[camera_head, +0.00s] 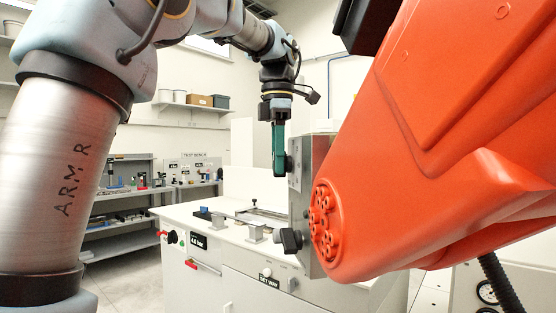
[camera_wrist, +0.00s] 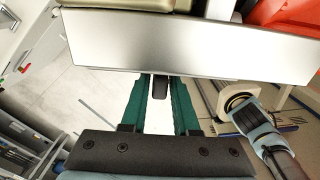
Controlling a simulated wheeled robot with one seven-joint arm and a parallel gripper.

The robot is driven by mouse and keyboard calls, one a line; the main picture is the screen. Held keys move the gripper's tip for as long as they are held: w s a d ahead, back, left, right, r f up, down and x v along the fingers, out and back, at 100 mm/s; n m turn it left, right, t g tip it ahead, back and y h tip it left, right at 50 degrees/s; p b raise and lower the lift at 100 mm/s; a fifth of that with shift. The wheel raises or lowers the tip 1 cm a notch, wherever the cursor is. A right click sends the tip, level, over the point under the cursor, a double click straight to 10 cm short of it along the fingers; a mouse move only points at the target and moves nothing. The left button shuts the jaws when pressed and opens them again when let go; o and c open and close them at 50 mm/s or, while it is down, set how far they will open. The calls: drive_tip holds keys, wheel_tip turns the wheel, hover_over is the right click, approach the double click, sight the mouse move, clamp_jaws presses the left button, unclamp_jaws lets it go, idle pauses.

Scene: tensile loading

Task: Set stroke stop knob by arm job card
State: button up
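My gripper (camera_head: 279,172) has two teal fingers pointing down beside the upper part of a grey upright housing (camera_head: 301,185). In the wrist view, the fingers of my gripper (camera_wrist: 160,85) are spread, with a small black knob (camera_wrist: 160,89) between their tips and visible gaps at both sides. The knob juts from beneath a bright metal plate (camera_wrist: 190,45). In the head view a small dark part (camera_head: 289,164) shows just right of the fingers. A larger black knob (camera_head: 289,240) sits lower on the housing. I cannot tell which is the stroke stop knob. No job card is readable.
A large orange arm (camera_head: 430,150) fills the right side, close to the housing. My arm link at left bears "ARM R" (camera_head: 72,180). Shelves stand behind.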

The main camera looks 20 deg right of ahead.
clamp_jaws()
drive_tip(key=shift+f+b, duration=0.1)
drive_tip(key=shift+b, duration=0.35)
drive_tip(key=t+b, duration=0.1)
drive_tip(key=b, duration=0.1)
drive_tip(key=t+b, duration=0.2)
drive_tip(key=b, duration=0.1)
drive_tip(key=t+h+b, duration=0.1)
drive_tip(key=b, duration=0.1)
drive_tip(key=shift+s+f, duration=0.25)
drive_tip(key=shift+f, duration=0.15)
drive_tip(key=t+b, duration=0.3)
drive_tip(key=b, duration=0.3)
drive_tip(key=shift+s, duration=0.1)
drive_tip(key=b, duration=0.1)
drive_tip(key=t+b, duration=0.1)
drive_tip(key=b, duration=0.1)
drive_tip(key=shift+r+t+h, duration=0.2)
drive_tip(key=shift+t+h, duration=0.1)
drive_tip(key=shift+r, duration=0.1)
drive_tip(key=shift+o, duration=2)
unclamp_jaws()
